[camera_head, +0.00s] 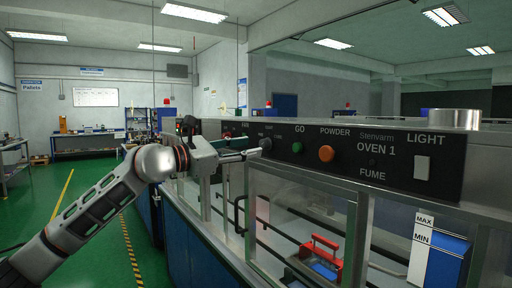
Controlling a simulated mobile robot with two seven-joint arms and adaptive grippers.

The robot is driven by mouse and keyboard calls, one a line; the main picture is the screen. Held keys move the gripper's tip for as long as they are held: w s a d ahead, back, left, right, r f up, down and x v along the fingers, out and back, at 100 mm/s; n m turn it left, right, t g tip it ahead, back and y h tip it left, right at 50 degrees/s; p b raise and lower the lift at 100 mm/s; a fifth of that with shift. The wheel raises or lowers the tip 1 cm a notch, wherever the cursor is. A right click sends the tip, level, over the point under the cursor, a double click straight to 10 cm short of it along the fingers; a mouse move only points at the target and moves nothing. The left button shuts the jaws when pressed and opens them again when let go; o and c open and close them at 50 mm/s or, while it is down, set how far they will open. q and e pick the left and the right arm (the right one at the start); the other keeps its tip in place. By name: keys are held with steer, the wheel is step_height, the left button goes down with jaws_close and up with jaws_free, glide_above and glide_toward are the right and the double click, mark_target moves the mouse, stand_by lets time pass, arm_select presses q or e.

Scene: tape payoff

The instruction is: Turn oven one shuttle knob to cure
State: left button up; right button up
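The oven one control panel (340,150) is a dark strip marked "Stenvarm OVEN 1". The shuttle knob (266,144) is a small grey knob near the panel's left part, with tiny labels around it that are hard to read. My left gripper (256,151) comes in from the left, with its fingertips right at the knob's left side. I cannot tell whether the fingers touch the knob or how far apart they are. The gripper hides part of the panel to the left of the knob. My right gripper is not in view.
A green GO button (297,147), an orange POWDER button (326,153) and a white LIGHT switch (422,168) sit right of the knob. Below are glazed doors with a black handle (239,215) and a red-handled item (322,256) inside. Green floor is free at left.

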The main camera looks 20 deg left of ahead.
arm_select(q)
steer(key=v, duration=0.7)
steer(key=shift+s+a, duration=0.2)
steer(key=shift+s, duration=0.15)
